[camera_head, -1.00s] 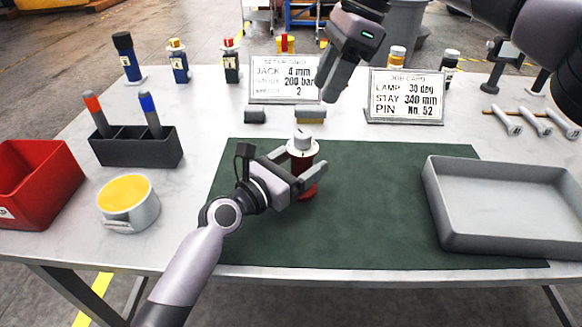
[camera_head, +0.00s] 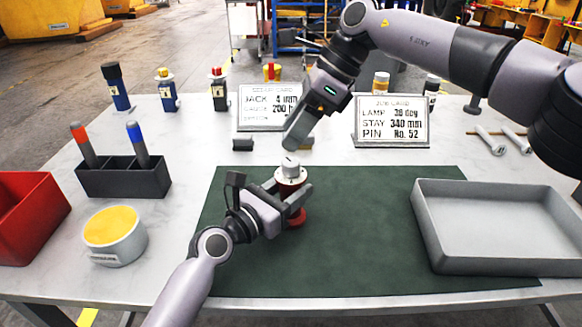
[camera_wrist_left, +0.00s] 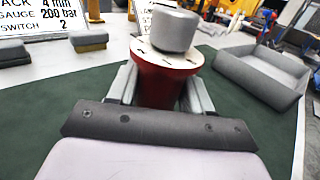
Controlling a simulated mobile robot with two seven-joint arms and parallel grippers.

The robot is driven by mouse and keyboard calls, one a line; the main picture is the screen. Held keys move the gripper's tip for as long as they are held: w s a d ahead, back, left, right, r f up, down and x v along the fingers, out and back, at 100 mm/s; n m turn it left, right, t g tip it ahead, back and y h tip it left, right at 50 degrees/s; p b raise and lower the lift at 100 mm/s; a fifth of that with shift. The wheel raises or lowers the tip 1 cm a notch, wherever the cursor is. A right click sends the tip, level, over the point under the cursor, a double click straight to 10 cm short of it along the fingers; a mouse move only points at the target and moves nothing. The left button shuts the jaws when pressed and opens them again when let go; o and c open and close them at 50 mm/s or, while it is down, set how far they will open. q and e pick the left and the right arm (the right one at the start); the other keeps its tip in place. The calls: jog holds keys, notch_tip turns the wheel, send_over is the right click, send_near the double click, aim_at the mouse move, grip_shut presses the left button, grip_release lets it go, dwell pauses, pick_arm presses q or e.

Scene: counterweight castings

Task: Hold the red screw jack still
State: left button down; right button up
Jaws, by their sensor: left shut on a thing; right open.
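The red screw jack (camera_head: 292,178) stands upright on the green mat (camera_head: 370,240), with a pale marked disc and a grey knob on top. My left gripper (camera_head: 286,200) is shut around its body from the near left side. In the left wrist view the jack (camera_wrist_left: 165,75) sits between the two fingers, its red flange above them. My right gripper (camera_head: 292,142) is open, just above and behind the jack's knob. Its fingers overlap in the head view, and I cannot tell if they touch the knob.
A grey tray (camera_head: 425,215) lies at the right of the mat. A pen holder (camera_head: 125,182), a yellow-topped round tin (camera_head: 116,255) and a red bin (camera_head: 28,225) stand at the left. Two cards (camera_head: 268,122) (camera_head: 392,140) and several bottles stand behind. The mat's middle is clear.

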jog(key=s+a+f+m+y, duration=0.25)
jog(key=a+m+y, duration=0.25)
jog(key=m, duration=0.3)
jog(key=n+t+y, duration=0.2)
jog(key=n+t, duration=1.1)
jog(key=n, duration=2.3)
send_near(298, 166)
jog(key=x, duration=1.1)
jog(key=shift+w+a, duration=0.15)
jog(key=shift+a, duration=0.15)
jog(key=c, duration=0.9)
